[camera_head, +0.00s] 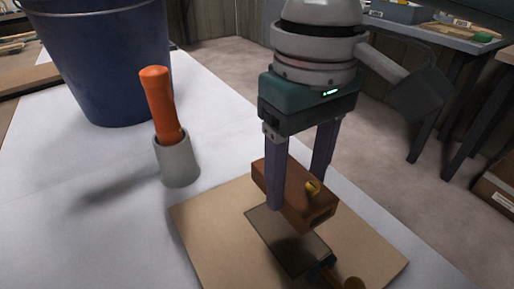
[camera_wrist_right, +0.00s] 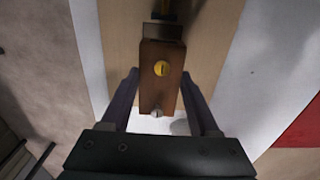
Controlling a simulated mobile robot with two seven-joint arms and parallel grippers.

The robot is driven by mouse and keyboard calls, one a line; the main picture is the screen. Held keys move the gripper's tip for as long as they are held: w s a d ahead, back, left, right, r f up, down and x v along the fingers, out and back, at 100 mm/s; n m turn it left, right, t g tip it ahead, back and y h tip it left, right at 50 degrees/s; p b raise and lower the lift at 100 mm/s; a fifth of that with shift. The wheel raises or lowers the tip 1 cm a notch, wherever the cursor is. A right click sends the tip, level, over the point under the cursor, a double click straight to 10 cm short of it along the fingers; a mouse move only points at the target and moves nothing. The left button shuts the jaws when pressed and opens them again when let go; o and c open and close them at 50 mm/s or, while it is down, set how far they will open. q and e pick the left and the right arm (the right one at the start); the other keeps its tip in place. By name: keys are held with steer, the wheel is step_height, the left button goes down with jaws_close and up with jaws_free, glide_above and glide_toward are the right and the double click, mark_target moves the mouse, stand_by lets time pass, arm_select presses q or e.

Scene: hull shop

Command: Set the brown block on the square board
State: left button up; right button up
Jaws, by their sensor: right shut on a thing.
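The brown block (camera_head: 283,185) is between the fingers of my right gripper (camera_head: 297,190), which is shut on it. It has a yellow round piece on it. In the right wrist view the block (camera_wrist_right: 158,92) lies lengthwise between the fingers, with the yellow piece and a small grey piece showing. The tan square board (camera_head: 205,225) lies on the white-covered table below. The block appears held just above a dark flat rectangular patch (camera_head: 280,240) on the board. I cannot tell whether the block touches it. My left gripper is not in view.
A grey cup (camera_head: 177,163) holding an orange-handled tool (camera_head: 158,102) stands left of the board. A large dark blue bucket (camera_head: 100,60) stands behind it. A dark blue and yellow-brown object (camera_head: 325,273) shows at the bottom edge. White table surface is clear at the left.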

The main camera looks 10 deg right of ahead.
mark_target(297, 184)
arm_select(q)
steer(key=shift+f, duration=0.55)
arm_select(e)
step_height(297, 184, down, 3)
steer(key=shift+f, duration=0.15)
arm_select(q)
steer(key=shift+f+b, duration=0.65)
steer(key=shift+b, duration=0.25)
arm_select(e)
step_height(297, 184, down, 4)
steer(key=shift+r, duration=0.25)
steer(key=shift+f, duration=0.35)
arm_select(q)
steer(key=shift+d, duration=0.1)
arm_select(e)
steer(key=o, duration=1.5)
steer(key=shift+c, duration=0.2)
